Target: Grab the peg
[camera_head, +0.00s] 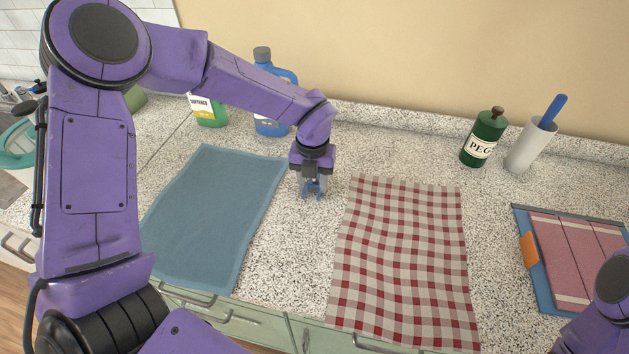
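A dark green bottle (483,141) with a brown knobbed top and a cream label reading "PEG" stands upright at the back right of the counter. No other thing marked as a peg shows. My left gripper (312,195) points down over the bare counter between the blue towel and the checked cloth, well to the left of the bottle. Its two fingers look apart, with nothing seen between them. My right gripper is out of view; only part of my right arm shows in the lower right corner.
A white holder (531,144) with a blue-handled tool stands beside the bottle. A blue towel (215,215) and a red checked cloth (405,260) lie in front. Blue (267,120) and green (210,112) containers stand back left. A blue-edged board (530,245) lies right.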

